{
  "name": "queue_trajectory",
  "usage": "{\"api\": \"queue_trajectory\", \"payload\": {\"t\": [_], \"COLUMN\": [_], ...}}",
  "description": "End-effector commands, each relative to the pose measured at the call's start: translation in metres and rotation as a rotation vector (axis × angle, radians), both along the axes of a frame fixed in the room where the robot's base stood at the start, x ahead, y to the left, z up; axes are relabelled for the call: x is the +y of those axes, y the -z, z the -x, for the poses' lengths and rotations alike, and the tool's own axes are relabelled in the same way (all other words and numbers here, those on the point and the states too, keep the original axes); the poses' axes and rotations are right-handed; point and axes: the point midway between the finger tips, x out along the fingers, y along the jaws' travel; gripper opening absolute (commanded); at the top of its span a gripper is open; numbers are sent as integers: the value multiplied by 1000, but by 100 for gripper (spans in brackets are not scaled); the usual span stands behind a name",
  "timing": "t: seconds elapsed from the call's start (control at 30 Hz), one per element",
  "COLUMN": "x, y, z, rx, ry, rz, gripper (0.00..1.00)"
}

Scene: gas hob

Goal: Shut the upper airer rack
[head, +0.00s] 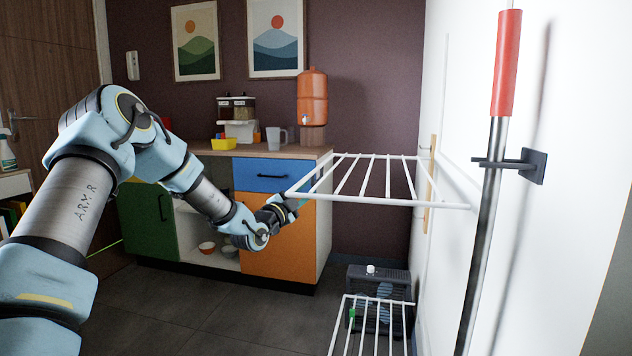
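The upper airer rack (378,200) is a white wire frame with several bars. It stands out level from the white wall at right, folded down into the open room. My gripper (304,190) is at the end of my arm, close to the rack's outer left edge, and overlaps its near left corner in the picture. I cannot tell whether it touches the rack. The fingers are small and dark, so whether they are open or shut is unclear.
A lower white rack (376,299) also stands out below, near a dark heater-like box (378,280). A red-topped pole (507,65) is clipped to the wall in front. The cabinet (277,235) stands behind my gripper. The floor at centre is clear.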

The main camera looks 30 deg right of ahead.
Motion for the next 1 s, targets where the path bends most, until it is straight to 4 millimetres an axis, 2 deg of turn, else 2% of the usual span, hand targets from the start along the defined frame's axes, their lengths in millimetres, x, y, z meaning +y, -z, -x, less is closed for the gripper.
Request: {"api": "queue_trajectory", "payload": {"t": [0.1, 0.3, 0.47, 0.73, 0.77, 1.0], "x": [-20, -44, -52, -53, -53, -53], "y": [-5, -11, -12, -13, -13, -13], "z": [-11, -24, -28, -29, -29, -29], "rx": [1, 1, 3, 2, 3, 3], "ry": [0, -1, 0, 0, 0, -1], "rz": [2, 0, -1, -2, -1, -2], "gripper": [27, 27, 27, 27, 26, 0]}}
